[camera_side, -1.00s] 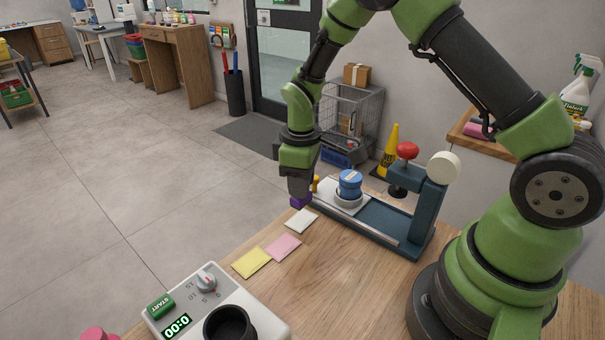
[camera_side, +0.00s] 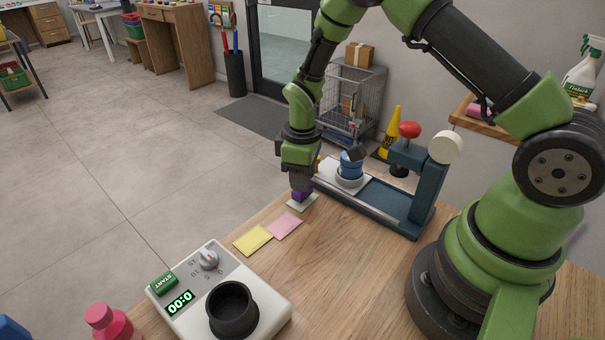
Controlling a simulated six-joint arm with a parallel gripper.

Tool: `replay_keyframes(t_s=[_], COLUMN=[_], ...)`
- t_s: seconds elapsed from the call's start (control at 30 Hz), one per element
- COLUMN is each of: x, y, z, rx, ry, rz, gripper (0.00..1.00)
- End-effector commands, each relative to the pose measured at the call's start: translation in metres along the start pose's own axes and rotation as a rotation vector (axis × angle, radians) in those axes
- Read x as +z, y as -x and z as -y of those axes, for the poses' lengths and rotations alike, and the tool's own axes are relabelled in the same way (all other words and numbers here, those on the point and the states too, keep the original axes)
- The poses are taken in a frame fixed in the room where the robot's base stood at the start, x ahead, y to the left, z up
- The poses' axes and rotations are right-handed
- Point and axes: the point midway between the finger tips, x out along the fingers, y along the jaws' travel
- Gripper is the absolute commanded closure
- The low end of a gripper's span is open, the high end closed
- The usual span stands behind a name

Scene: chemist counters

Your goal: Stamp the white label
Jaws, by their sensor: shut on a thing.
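The white label (camera_side: 294,207) lies flat on the wooden table, at the far end of a row of labels. My gripper (camera_side: 301,188) points down over it and is shut on a purple stamp (camera_side: 301,196). The stamp's lower end is at the label and covers its middle; I cannot tell whether it touches. The label's near edge and corners still show around the stamp.
A pink label (camera_side: 285,225) and a yellow label (camera_side: 253,240) lie nearer. A teal press (camera_side: 428,195) with a blue container (camera_side: 350,168) stands right of my gripper. A white timer device (camera_side: 255,285) is in front. Bare table lies between.

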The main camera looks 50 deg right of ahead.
Motion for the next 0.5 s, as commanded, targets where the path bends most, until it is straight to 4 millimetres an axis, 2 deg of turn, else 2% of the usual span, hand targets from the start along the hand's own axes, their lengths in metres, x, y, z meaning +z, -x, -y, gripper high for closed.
replay_keyframes(t_s=[0.5], x=[0.0001], y=[-0.0037], z=[0.0], rx=[0.0], ry=[0.0], rz=[0.001], gripper=[0.87])
